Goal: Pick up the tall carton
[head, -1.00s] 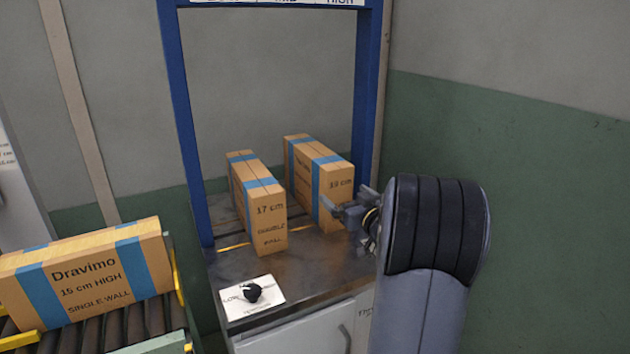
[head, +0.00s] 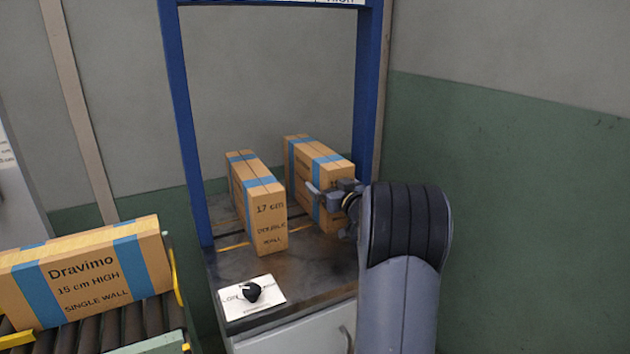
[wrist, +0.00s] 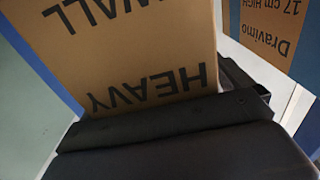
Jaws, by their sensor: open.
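Two brown cartons with blue tape stand upright on the dark bench top. The right one (head: 302,162) reaches higher in the head view. The left one (head: 258,205) is marked 17 cm. My gripper (head: 320,195) is open in front of the right carton's near end and hides part of its label. In the wrist view the right carton (wrist: 130,55) fills the upper middle, close by, with upside-down words HEAVY and WALL. The 17 cm carton (wrist: 275,35) shows at the upper right there. I cannot tell whether the fingers touch the right carton.
A blue frame (head: 186,130) rises around the bench (head: 230,262). A black knob (head: 251,291) on a white plate sits at the bench's front. A 15 cm Dravimo carton (head: 88,275) lies on the roller conveyor (head: 110,330) at the left. A narrow gap separates the two bench cartons.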

